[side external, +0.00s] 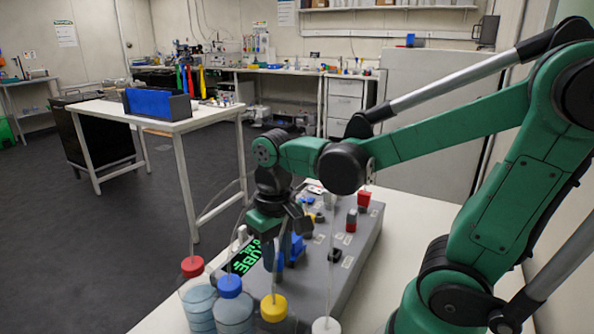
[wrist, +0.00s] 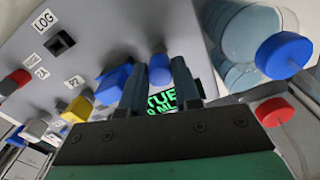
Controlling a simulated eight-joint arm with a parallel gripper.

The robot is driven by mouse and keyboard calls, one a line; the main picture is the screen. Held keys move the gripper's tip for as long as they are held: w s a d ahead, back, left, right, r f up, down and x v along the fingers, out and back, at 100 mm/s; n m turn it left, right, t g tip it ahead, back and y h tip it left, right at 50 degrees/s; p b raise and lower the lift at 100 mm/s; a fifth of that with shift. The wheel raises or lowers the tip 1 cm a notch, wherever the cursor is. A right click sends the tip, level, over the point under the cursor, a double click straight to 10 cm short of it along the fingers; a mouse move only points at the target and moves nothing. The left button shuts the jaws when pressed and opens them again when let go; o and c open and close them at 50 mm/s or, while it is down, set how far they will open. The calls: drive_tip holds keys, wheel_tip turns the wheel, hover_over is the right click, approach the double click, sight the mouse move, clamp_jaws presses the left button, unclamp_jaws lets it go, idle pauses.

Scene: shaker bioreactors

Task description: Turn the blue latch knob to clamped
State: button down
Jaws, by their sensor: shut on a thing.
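A blue knob (wrist: 160,70) stands on the grey control panel (wrist: 150,25), between the two fingers of my gripper (wrist: 159,64) in the wrist view. The fingers are closed around it. Its pointer or turn position cannot be made out. A second, blockier blue part (wrist: 112,84) sits just left of the left finger. In the side view my gripper (side external: 283,240) reaches down onto the panel (side external: 345,265) beside the display; the fingers and the blue parts overlap there, and the held knob is largely hidden.
A display with green text (side external: 241,258) lies beside my gripper. Bottles with red (side external: 192,266), blue (side external: 229,286) and yellow (side external: 273,308) caps stand at the panel's near end. Other switches, including a red one (side external: 364,199), are farther along the panel.

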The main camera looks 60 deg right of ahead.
sight(277, 255)
drive_tip(key=m, duration=0.5)
drive_tip(key=shift+m, duration=0.3)
idle(0.5)
drive_tip(key=c, duration=0.6)
unclamp_jaws()
drive_tip(key=shift+r, duration=2.8)
